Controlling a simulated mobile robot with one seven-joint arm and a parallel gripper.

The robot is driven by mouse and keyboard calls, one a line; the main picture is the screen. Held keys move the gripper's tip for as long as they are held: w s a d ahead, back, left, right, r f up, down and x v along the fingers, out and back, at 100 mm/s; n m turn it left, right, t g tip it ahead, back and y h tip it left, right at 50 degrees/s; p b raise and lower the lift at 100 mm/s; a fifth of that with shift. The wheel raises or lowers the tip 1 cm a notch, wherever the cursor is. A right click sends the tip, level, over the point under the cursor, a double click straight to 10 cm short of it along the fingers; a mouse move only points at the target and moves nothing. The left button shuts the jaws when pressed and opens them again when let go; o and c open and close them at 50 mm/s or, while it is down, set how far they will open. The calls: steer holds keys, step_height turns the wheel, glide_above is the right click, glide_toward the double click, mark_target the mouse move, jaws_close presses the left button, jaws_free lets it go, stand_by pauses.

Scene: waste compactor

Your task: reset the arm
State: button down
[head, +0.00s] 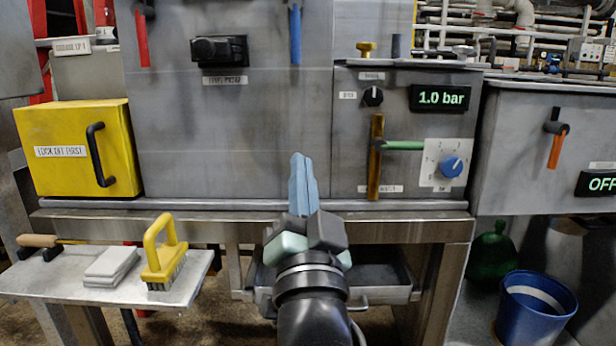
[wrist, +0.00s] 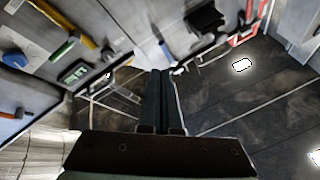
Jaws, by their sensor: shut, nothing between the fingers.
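My gripper (head: 302,160) is in the middle of the head view, raised in front of the grey compactor panel. Its two blue-grey fingers point up and lie together, with nothing between them. In the wrist view the fingers (wrist: 163,72) also show side by side and shut. My black arm comes up from the bottom of the head view behind the gripper. The fingers look clear of the panel, though the exact gap cannot be told.
A yellow box (head: 77,150) is on the left. Below it, a shelf (head: 40,283) holds a yellow-handled brush (head: 165,255). Right are a display (head: 440,97) reading 1.0 bar, a blue knob (head: 452,167) and a green-handled lever (head: 402,145). A blue bucket (head: 535,312) stands lower right.

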steer(key=s+r+n+t+h+p, duration=0.2)
steer(key=s+r+n+t+p, duration=0.3)
steer(key=s+r, duration=1.45)
step_height(320, 180, up, 38)
steer(key=w+n+g+p, duration=0.1)
steer(key=w+p, duration=0.1)
steer(key=p, duration=3.4)
steer(key=shift+w+d, duration=0.3)
